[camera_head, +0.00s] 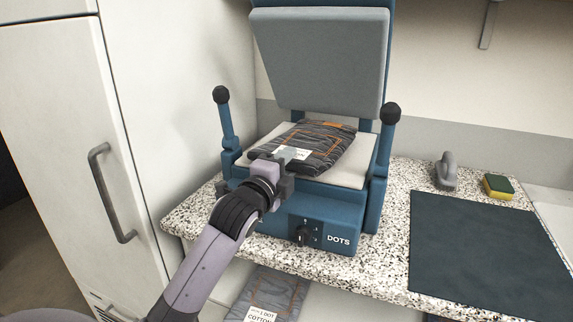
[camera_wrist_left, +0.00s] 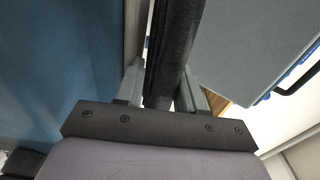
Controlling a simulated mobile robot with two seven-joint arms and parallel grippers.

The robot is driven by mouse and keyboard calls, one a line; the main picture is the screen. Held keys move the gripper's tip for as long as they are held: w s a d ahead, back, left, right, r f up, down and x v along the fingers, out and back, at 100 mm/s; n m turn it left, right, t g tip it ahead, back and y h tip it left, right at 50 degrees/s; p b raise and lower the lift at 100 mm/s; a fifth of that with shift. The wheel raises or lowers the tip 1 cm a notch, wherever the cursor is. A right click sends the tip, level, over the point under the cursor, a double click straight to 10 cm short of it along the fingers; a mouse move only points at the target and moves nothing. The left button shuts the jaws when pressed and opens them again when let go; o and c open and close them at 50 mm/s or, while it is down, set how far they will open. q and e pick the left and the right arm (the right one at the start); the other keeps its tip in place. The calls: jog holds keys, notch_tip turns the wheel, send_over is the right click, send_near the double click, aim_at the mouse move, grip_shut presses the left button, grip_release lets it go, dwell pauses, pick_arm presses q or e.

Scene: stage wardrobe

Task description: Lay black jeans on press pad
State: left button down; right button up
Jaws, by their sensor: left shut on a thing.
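The black jeans (camera_head: 325,143) are a folded dark bundle with orange stitching and a white label, over the pale press pad (camera_head: 345,172) of the blue press. My left gripper (camera_head: 283,158) is shut on their near left edge. In the left wrist view the dark jeans (camera_wrist_left: 168,55) run between the two fingers (camera_wrist_left: 160,95). The jeans look flat on or very close above the pad; I cannot tell if they fully rest on it. The pad shows around them at the front and left. My right gripper is not in view.
The press's grey upper plate (camera_head: 320,58) is raised, with black-knobbed levers (camera_head: 226,120) at both sides. Right on the speckled counter (camera_head: 395,240) are a dark mat (camera_head: 480,245), a grey handled object (camera_head: 446,172) and a sponge (camera_head: 497,186). Another folded dark garment (camera_head: 275,292) lies below the counter.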

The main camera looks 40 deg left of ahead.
pick_arm(q)
jog(key=shift+d+f+b, duration=0.2)
jog(key=shift+f+b, duration=0.2)
jog(key=shift+f, duration=0.75)
jog(key=shift+c, duration=0.4)
grip_release()
jog(key=shift+f, duration=0.1)
jog(key=shift+s, duration=0.1)
jog(key=shift+d, duration=0.1)
jog(key=shift+s+d+f+p, duration=0.15)
jog(key=shift+s+p, duration=0.2)
jog(key=shift+s, duration=0.15)
jog(key=shift+c, duration=0.4)
jog(key=shift+o, duration=0.8)
jog(key=shift+s, duration=0.85)
jog(key=s+d+p, duration=0.1)
jog(key=s+p, duration=0.1)
jog(key=s, duration=0.5)
jog(key=shift+s+d+r, duration=0.35)
jog(key=shift+s+r, duration=0.05)
jog(key=shift+r, duration=0.05)
